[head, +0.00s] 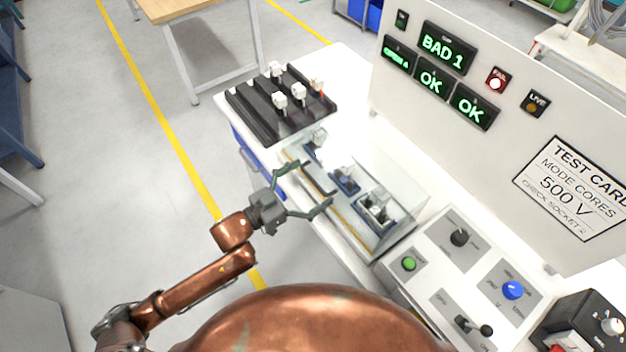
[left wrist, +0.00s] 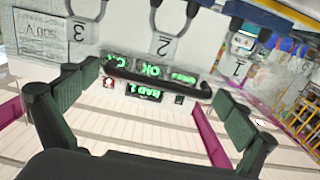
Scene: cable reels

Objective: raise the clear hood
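The clear hood (head: 398,178) is a transparent box on the bench and appears lowered over several sockets with cable ends. A dark bar (head: 316,176) runs along its near left side. In the left wrist view a dark bar (left wrist: 160,82) lies ahead, between the fingers in the picture. My left gripper (head: 326,189) is open and empty beside the near left side of the hood. Its spread fingers (left wrist: 145,105) show at both sides of the left wrist view. Whether a fingertip touches the hood or bar, I cannot tell. My right gripper is not in view.
A black rack (head: 255,112) with white connectors stands behind the hood. A control panel with a green button (head: 409,264) and blue knob (head: 512,290) lies to the right. An upright display panel (head: 400,95) reads BAD 1 and OK. The floor at left is clear.

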